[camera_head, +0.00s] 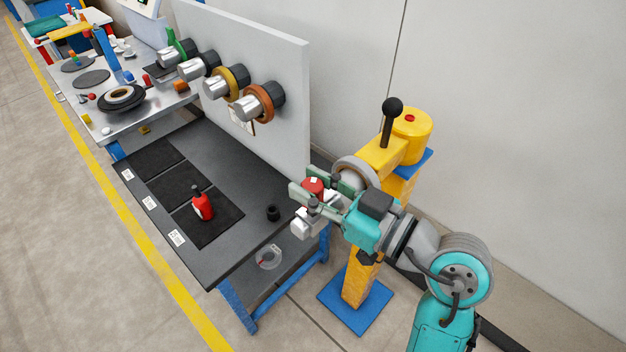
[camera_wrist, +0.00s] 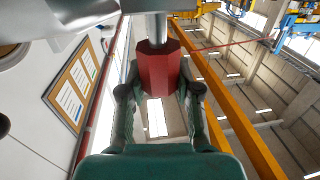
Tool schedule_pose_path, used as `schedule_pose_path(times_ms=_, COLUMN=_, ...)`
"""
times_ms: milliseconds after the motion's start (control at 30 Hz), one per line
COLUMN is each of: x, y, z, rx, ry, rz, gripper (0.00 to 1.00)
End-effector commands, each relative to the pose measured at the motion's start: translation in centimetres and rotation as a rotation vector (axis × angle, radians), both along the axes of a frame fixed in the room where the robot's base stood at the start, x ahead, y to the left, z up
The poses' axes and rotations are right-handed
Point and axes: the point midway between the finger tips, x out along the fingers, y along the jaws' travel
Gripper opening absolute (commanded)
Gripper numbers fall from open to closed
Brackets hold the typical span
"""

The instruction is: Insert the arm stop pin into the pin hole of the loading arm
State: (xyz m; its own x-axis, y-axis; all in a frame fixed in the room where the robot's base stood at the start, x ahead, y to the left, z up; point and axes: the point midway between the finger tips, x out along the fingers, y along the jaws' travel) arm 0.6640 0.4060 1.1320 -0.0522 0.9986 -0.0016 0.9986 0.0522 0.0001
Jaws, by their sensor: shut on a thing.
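The arm stop pin has a red faceted grip (camera_wrist: 160,72) and a silver shaft (camera_wrist: 157,28). In the wrist view my gripper (camera_wrist: 160,95) is shut on the red grip, with one finger on each side. The shaft points away toward the top of the picture, beside pale grey metal; I cannot tell whether it touches. In the head view the red grip (camera_head: 313,185) shows between the fingers of my gripper (camera_head: 319,188), off the bench's right end. The yellow loading arm (camera_head: 384,155) is just right of it, with a grey round end. Its pin hole is not discernible.
The dark bench (camera_head: 232,170) holds a red bottle (camera_head: 203,207) on a black mat and a small black cylinder (camera_head: 272,212). An upright grey panel (camera_head: 262,55) carries several spools. The yellow post (camera_head: 360,278) stands on a blue plate by the wall.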

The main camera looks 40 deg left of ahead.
Motion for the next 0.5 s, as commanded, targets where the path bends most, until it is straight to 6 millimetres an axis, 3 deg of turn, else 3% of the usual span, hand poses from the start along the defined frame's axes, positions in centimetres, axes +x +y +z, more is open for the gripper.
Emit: schedule_pose_path(times_ms=500, x=0.0, y=0.0, z=-1.4, rx=0.000, ry=0.001, rz=0.000, gripper=0.00)
